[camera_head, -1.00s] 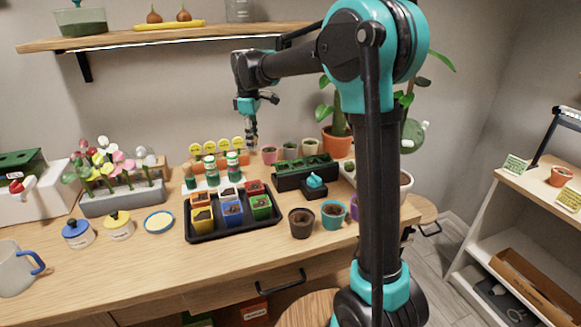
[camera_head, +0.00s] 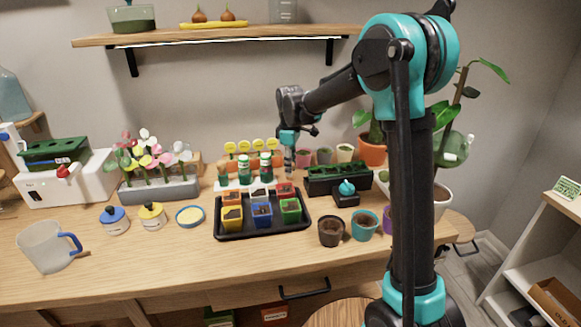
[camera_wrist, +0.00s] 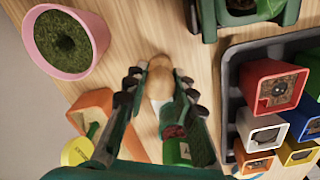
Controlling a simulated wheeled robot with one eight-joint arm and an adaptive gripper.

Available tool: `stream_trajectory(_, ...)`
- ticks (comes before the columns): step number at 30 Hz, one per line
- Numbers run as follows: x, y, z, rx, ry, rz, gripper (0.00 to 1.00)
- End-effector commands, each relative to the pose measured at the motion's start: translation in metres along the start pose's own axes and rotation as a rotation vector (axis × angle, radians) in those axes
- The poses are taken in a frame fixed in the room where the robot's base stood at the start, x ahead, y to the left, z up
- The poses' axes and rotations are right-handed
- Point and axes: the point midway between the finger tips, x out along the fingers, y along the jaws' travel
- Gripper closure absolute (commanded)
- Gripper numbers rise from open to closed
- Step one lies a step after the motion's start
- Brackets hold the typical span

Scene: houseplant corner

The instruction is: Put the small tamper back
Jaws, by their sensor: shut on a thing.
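My gripper (camera_head: 289,158) hangs upright over the back of the wooden table, behind the black tray and right of the seed bottles. In the wrist view my gripper (camera_wrist: 160,92) is shut on a pale wooden rounded piece, the small tamper (camera_wrist: 160,80). Wood grain of the tabletop shows around it. The tamper's lower end is hidden from the wrist view, and I cannot tell whether it touches the table. In the head view it is too small to make out clearly.
A pink pot (camera_wrist: 65,45) and an orange block (camera_wrist: 92,108) with yellow tags stand close by. Green-capped bottles (camera_head: 266,170) are just left of my gripper. The black tray (camera_head: 262,233) with coloured pots is in front; a green seedling tray (camera_head: 338,180) is right.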

Motion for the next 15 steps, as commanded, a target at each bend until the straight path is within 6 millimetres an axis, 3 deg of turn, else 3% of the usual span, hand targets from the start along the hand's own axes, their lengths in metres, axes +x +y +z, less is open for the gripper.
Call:
stream_trajectory(8,0.0018,0.0,0.0001,0.0,0.0,0.0,0.99)
stream_trajectory(9,0.0024,-0.0001,0.0001,0.0,0.0,0.0,0.73)
stream_trajectory(14,0.002,-0.0001,0.0001,0.0,0.0,0.0,0.54)
stream_trajectory(15,0.002,-0.0001,0.0001,0.0,0.0,0.0,0.54)
